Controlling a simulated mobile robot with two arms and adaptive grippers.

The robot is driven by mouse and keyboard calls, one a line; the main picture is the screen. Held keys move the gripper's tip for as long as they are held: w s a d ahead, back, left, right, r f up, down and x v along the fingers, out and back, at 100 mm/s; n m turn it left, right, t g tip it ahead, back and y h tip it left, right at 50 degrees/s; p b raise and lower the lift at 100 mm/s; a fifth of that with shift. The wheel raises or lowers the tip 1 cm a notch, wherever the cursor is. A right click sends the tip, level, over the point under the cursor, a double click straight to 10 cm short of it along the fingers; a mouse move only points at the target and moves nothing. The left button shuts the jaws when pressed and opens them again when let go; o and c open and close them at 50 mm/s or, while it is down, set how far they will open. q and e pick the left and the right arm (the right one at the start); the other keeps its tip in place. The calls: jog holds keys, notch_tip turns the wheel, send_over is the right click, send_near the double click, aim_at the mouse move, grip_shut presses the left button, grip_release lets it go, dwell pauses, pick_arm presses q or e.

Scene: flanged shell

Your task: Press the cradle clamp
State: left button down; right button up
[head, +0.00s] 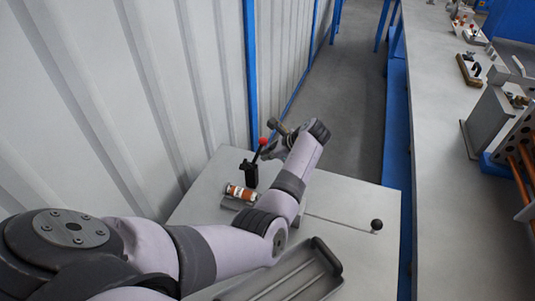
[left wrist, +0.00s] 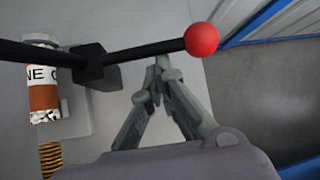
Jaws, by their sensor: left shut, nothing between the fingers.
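The cradle clamp has a black base (head: 250,172) and a lever with a red ball knob (head: 263,141), standing on the grey table. In the left wrist view the black lever (left wrist: 148,50) runs from a black block (left wrist: 95,68) to the red knob (left wrist: 201,40). A cylinder with an orange and white label (head: 241,192) lies beside the clamp base; it also shows in the left wrist view (left wrist: 42,92). My left gripper (left wrist: 161,62) is shut and empty, its tips close beside the lever, left of the knob. Contact cannot be told. My right gripper is out of view.
A grey tray with a black handle (head: 285,280) lies at the table's front. A thin rod with a black ball (head: 376,225) is at the right. A ribbed wall (head: 190,80) borders the left. A yellow spring (left wrist: 50,160) is below the cylinder in the left wrist view.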

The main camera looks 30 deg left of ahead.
pick_arm(q)
jog(key=r+n+t+p, duration=0.1)
jog(key=t+p, duration=0.1)
jog(key=s+r+n+t+y+p, duration=0.1)
jog(key=p, duration=0.1)
jog(key=r+t+y+p, duration=0.1)
jog(key=t+p, duration=0.1)
jog(key=shift+s+d+r+n+t, duration=0.15)
jog(key=shift+s+r+n+t, duration=0.15)
jog(key=shift+r+n, duration=0.1)
jog(key=shift+s+d+r+n+t+y+b, duration=0.15)
jog(key=shift+s+r+n+t+y+b, duration=0.55)
jog(key=shift+t, duration=0.5)
jog(key=shift+s+d+r, duration=0.1)
jog(key=shift+s+d, duration=0.05)
jog(key=shift+s, duration=0.1)
jog(key=v, duration=0.7)
jog(key=shift+d, duration=0.2)
